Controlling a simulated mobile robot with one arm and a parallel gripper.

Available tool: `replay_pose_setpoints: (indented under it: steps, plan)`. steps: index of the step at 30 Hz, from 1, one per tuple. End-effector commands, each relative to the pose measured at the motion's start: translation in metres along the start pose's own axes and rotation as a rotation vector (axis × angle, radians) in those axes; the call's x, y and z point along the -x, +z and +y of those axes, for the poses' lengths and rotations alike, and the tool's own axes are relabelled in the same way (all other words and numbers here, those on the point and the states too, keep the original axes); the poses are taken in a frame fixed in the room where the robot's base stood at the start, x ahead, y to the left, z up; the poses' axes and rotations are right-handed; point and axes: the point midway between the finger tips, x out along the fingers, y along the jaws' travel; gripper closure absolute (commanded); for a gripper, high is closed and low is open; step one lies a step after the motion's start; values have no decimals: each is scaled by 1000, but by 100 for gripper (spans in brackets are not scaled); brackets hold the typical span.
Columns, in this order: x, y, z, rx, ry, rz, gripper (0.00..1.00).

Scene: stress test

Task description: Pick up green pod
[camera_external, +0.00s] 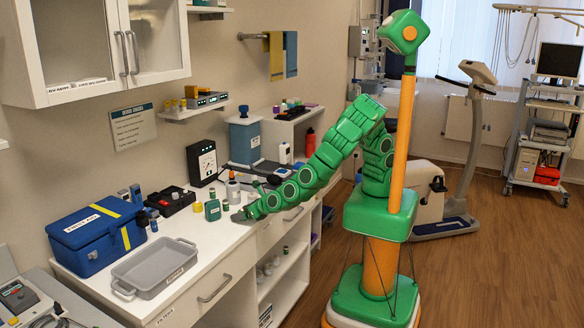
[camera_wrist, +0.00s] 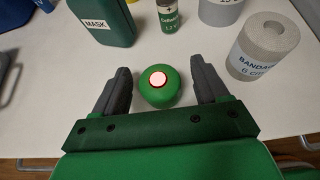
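The green pod (camera_wrist: 158,98) is a small rounded green body with a glowing red-white button on top. In the wrist view it sits upright on the white counter (camera_wrist: 60,70), between the two dark grey fingers of my gripper (camera_wrist: 159,70). The fingers are open, with a narrow gap on each side of the pod. In the external view my gripper (camera_external: 241,214) is low over the counter near its front edge, and I cannot make out the pod there.
A grey tray (camera_external: 154,268) and a blue case (camera_external: 95,235) stand at the left of the counter.

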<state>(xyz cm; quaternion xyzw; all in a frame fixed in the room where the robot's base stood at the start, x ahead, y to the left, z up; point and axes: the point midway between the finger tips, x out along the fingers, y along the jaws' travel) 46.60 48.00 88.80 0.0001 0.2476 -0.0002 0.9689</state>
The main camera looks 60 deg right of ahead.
Motion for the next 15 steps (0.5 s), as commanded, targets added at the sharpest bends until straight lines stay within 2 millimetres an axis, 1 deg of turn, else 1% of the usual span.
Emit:
replay_pose_setpoints:
  steps: [1,9,11,15]
  plan:
    - [0,0,0,0,0,0,33]
    - [0,0,0,0,0,0,74]
    - [0,0,0,0,0,0,82]
    - [0,0,0,0,0,0,82]
